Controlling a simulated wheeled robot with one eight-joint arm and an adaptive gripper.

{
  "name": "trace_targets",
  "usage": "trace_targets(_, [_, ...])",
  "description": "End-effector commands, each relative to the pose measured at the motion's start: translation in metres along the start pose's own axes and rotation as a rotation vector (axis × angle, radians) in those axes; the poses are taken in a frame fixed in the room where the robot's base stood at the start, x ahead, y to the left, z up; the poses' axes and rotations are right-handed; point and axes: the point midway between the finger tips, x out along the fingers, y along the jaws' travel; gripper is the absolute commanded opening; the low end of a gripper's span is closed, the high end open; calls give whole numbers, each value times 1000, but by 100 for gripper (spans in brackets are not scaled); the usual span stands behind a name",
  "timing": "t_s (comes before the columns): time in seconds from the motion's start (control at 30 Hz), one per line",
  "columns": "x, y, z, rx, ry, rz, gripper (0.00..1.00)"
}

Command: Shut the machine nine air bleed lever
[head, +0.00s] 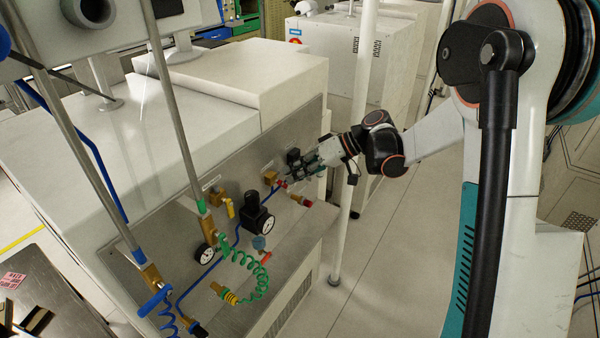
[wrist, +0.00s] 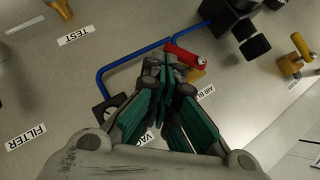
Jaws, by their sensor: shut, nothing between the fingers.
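The air bleed lever (wrist: 183,56) is a red handle on a brass valve (wrist: 196,74), beside a partly hidden label reading "AIR BL" (wrist: 205,92) in the wrist view. My gripper (wrist: 160,62) is shut and empty, its fingertips close beside the left end of the red handle. I cannot tell whether they touch it. In the head view my gripper (head: 285,180) is at the right part of the sloped machine panel, with small red parts just by its tips. The fingers hide part of the panel and labels behind them.
A blue tube (wrist: 118,66) runs along the panel near the lever. A black regulator (head: 257,216), a yellow handle (head: 230,207), a green coiled hose (head: 262,285) and another red handle (head: 266,258) stand to the left. A white post (head: 350,150) rises near my arm.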

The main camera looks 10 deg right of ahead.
Motion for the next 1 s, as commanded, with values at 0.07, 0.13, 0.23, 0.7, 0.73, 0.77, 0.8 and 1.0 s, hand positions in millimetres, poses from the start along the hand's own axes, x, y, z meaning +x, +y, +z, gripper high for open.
trace_targets(0.07, [4, 2, 2, -1, 0, 0, 0])
trace_targets(0.13, [6, 4, 3, -1, 0, 1, 0])
trace_targets(0.23, [8, 5, 6, -1, 0, 1, 0])
trace_targets(0.7, [16, 10, 14, -1, 0, 1, 0])
trace_targets(0.73, [16, 10, 14, -1, 0, 1, 0])
trace_targets(0.77, [16, 10, 14, -1, 0, 1, 0])
trace_targets(0.8, [16, 10, 14, -1, 0, 1, 0])
trace_targets(1.0, [17, 11, 15, -1, 0, 1, 0])
